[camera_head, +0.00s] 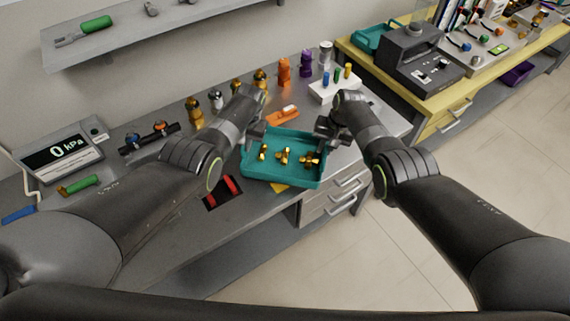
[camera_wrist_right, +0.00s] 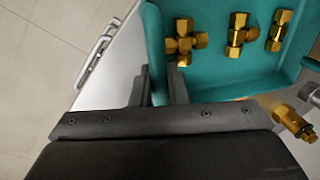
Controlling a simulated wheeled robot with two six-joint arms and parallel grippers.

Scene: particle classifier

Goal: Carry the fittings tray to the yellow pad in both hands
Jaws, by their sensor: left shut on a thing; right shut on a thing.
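The teal fittings tray (camera_head: 262,178) holds brass fittings (camera_head: 284,155) in a row. In the head view my left gripper (camera_head: 252,136) is shut on the tray's left wall. My right gripper (camera_head: 325,134) is shut on its right wall. In the right wrist view the tray (camera_wrist_right: 215,92) shows its wall between the fingers of my right gripper (camera_wrist_right: 160,88), with brass fittings (camera_wrist_right: 238,35) inside. A small part of the yellow pad (camera_head: 280,187) shows beyond the tray's front edge; the tray hides the rest. I cannot tell whether the tray touches the bench.
A red and black item (camera_head: 223,192) lies left of the tray. A pressure readout (camera_head: 60,150) stands at the left. Drawers (camera_head: 330,200) lie below the bench edge.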

